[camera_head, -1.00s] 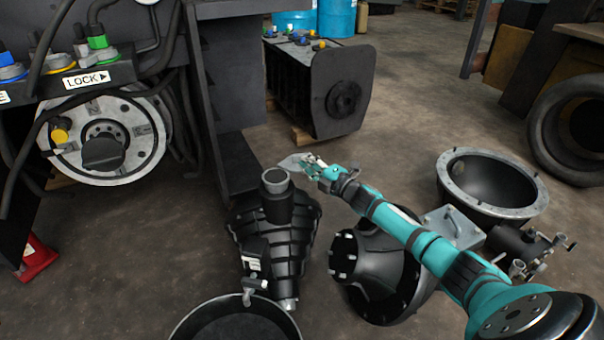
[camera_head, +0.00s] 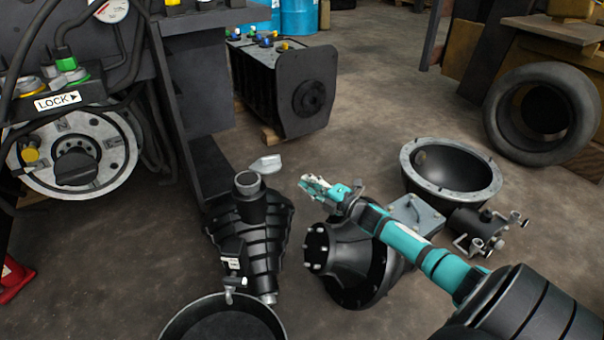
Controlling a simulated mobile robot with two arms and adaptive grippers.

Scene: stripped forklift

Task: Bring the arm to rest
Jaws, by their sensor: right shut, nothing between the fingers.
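My right arm, teal and black, comes in from the lower right in the head view and reaches toward the middle. Its gripper (camera_head: 312,186) is shut and empty, above the floor just right of the ribbed black gearbox part (camera_head: 248,232). A black flanged housing (camera_head: 350,262) lies below the arm and is partly hidden by it. A small grey-white piece (camera_head: 265,164) shows just beyond the gearbox part's neck, apart from the gripper. My left gripper is not in view.
The forklift body with its LOCK label (camera_head: 58,100) stands at left. A black pan (camera_head: 172,322) is at the bottom, a black bowl-shaped housing (camera_head: 450,172) and a tyre (camera_head: 543,112) at right. A dark motor block (camera_head: 290,90) stands behind. Middle floor is open.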

